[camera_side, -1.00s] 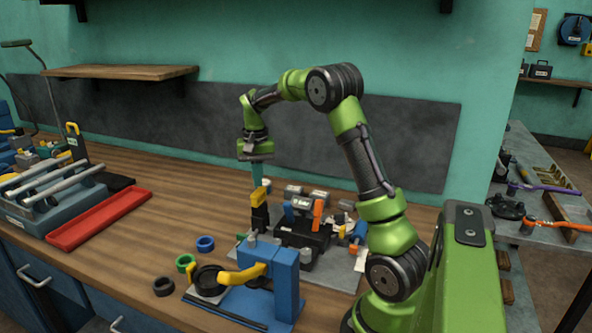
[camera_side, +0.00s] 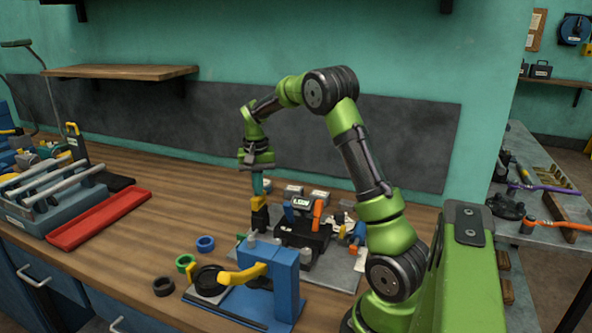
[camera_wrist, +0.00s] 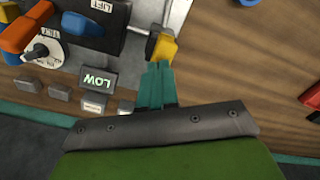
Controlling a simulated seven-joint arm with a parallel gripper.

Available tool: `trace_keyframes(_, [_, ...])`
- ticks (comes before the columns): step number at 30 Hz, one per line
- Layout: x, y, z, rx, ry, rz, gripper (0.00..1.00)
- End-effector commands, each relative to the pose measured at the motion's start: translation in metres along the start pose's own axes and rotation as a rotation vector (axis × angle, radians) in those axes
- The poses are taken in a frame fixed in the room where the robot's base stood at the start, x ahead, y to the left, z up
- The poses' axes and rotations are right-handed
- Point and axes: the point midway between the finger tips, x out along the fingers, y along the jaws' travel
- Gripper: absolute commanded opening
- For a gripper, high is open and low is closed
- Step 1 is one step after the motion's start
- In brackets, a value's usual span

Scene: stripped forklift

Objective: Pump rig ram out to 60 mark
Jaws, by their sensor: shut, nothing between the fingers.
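My gripper (camera_side: 258,190) points straight down with its teal fingers shut and empty. Its tips are at the top of a yellow-capped black lever (camera_side: 259,203), apparently touching it. In the wrist view the shut fingers (camera_wrist: 158,68) end right at the yellow cap (camera_wrist: 163,46). The lever stands at the left side of a black rig (camera_side: 302,236) on a grey plate. A display (camera_wrist: 98,79) on the rig reads LOW, and a LIFT label (camera_wrist: 103,5) shows nearby. I cannot make out the ram or a 60 mark in either view.
An orange handle (camera_side: 318,210) stands on the rig to the right of the lever. A blue press (camera_side: 284,285) with a yellow arm is in front. A red tray (camera_side: 100,218) lies farther left, with bare tabletop between.

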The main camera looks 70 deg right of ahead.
Motion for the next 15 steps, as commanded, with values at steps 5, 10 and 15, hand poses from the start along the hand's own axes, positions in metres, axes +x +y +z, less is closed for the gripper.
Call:
trace_keyframes(5, [0.009,0.000,0.001,-0.001,-0.002,0.002,0.00])
trace_keyframes(10, [0.018,0.000,0.001,-0.001,-0.003,0.003,0.00])
trace_keyframes(15, [0.023,0.000,0.001,-0.001,-0.002,0.001,0.00])
